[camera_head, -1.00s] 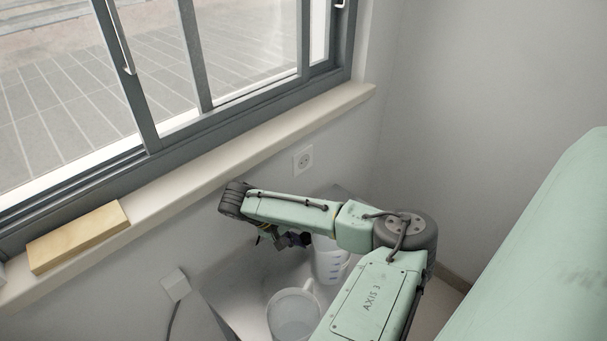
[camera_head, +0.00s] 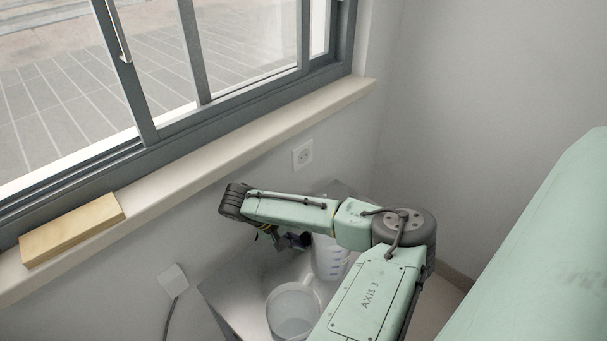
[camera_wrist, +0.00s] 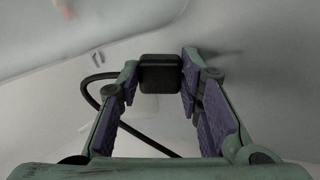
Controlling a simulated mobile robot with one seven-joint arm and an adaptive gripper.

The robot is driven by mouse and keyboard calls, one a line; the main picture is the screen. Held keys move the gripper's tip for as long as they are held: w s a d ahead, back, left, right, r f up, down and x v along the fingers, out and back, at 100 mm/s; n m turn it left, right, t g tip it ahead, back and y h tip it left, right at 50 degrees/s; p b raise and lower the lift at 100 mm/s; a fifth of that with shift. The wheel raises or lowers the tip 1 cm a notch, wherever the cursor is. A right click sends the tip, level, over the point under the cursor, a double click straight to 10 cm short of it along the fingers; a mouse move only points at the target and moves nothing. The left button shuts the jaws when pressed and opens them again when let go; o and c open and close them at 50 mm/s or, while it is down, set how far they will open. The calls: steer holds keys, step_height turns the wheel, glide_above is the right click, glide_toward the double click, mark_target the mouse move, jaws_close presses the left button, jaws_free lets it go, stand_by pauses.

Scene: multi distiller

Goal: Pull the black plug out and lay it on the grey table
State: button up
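The black plug (camera_wrist: 160,72) is between the two fingertips of my gripper (camera_wrist: 160,80) in the wrist view. The purple pads press close on its left and right sides, so my gripper looks shut on it. A black cable (camera_wrist: 90,92) loops out to the left and passes under the fingers. Whether the plug's pins sit in a socket is hidden. In the head view my gripper (camera_head: 290,240) hangs under my arm near the wall, and the plug cannot be made out there. The grey table (camera_head: 240,287) lies below and around it.
A clear measuring jug (camera_head: 330,262) and a clear round container (camera_head: 292,312) stand on the table. A wall socket (camera_head: 303,155) is empty. A white box (camera_head: 173,280) with a cable is on the wall. A wooden block (camera_head: 72,229) lies on the windowsill (camera_head: 165,198).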

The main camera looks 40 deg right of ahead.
steer(key=o, duration=0.5)
step_height(320, 180, up, 10)
steer(key=shift+r, duration=0.1)
stand_by(0.4)
